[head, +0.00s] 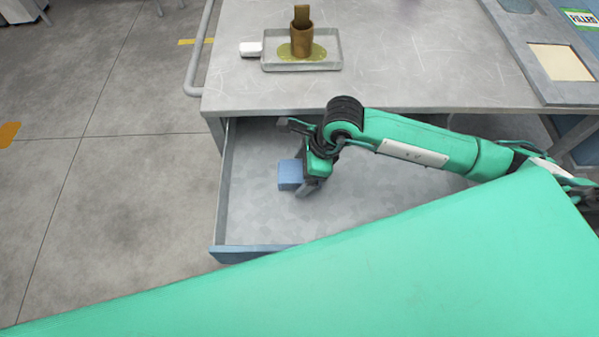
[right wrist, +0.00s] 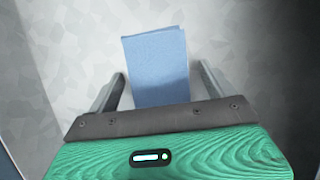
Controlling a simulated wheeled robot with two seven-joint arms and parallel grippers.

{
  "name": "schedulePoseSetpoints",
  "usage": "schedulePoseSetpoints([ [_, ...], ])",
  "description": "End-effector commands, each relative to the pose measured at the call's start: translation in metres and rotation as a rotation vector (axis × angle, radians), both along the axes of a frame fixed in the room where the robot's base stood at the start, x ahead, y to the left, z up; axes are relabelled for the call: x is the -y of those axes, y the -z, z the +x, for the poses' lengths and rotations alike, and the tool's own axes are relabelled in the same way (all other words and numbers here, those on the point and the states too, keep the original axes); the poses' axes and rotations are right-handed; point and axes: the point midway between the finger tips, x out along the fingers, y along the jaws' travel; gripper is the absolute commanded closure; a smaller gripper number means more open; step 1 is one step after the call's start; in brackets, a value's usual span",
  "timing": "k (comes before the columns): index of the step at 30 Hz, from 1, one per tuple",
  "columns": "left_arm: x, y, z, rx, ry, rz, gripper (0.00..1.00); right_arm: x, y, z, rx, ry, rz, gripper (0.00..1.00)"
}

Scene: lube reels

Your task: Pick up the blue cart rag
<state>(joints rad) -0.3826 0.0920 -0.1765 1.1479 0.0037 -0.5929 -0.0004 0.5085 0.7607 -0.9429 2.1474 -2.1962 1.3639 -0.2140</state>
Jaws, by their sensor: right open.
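The blue cart rag (head: 290,174) is a small folded blue block inside the open drawer, toward its left side. In the right wrist view the rag (right wrist: 157,62) lies between and beyond the two fingers. My right gripper (head: 305,186) is at the rag's right side in the head view. In the right wrist view the right gripper (right wrist: 160,85) is open, with a finger on each side of the rag's near end and gaps between. Part of the rag's near end is hidden by the gripper body. My left gripper is not in view.
The open drawer (head: 250,215) has low walls and a blue front, under a grey cart top (head: 400,60). On top stand a metal tray (head: 275,66) with a brown cup (head: 301,42) in a yellowish puddle, and a white object (head: 250,49). The drawer floor around the rag is clear.

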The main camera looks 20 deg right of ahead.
Motion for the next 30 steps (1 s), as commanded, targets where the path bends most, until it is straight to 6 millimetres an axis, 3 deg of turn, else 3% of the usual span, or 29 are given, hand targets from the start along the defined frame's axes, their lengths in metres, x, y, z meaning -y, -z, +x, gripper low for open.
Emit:
schedulePoseSetpoints([
  [11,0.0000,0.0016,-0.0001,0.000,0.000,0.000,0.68,0.0001,0.0008,0.0000,0.000,0.000,0.000,0.15],
  [18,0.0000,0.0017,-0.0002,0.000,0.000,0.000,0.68,0.0001,0.0009,0.0001,0.000,0.000,0.000,0.62],
  [30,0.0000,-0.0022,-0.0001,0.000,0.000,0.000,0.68,0.0002,-0.0019,0.0001,0.000,0.000,0.000,0.63],
])
